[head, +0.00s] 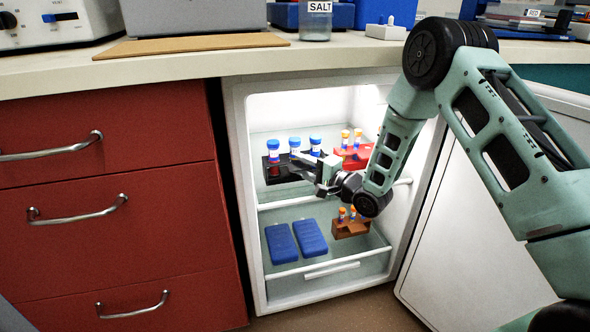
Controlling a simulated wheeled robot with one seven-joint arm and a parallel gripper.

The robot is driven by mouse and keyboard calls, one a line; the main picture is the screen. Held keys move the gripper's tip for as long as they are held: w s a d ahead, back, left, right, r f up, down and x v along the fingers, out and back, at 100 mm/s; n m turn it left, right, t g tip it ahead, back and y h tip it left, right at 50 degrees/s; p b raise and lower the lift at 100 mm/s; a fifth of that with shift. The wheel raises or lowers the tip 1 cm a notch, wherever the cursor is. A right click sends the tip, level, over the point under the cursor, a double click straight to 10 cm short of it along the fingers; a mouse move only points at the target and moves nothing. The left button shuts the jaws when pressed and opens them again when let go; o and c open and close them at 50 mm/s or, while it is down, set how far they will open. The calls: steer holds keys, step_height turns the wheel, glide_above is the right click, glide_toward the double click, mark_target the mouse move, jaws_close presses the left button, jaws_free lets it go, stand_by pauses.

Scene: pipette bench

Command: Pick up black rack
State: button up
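The black rack (273,171) stands upright on the upper shelf inside the open fridge, at the left. It holds three tubes (295,145) with blue caps. My gripper (304,171) reaches in from the right, at the right part of the rack. Its fingers look spread apart, one higher and one lower in the picture. The gripper overlaps the rack's right end and hides part of it. I cannot tell whether the fingers touch the rack.
A red rack (350,156) with orange-capped tubes stands right of the black rack, partly behind my arm. Below are two blue packs (295,240) and a brown rack (350,228). The fridge door (470,250) stands open at the right. Red drawers (110,230) are at the left.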

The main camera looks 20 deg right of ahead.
jaws_close()
steer(key=shift+r, duration=0.1)
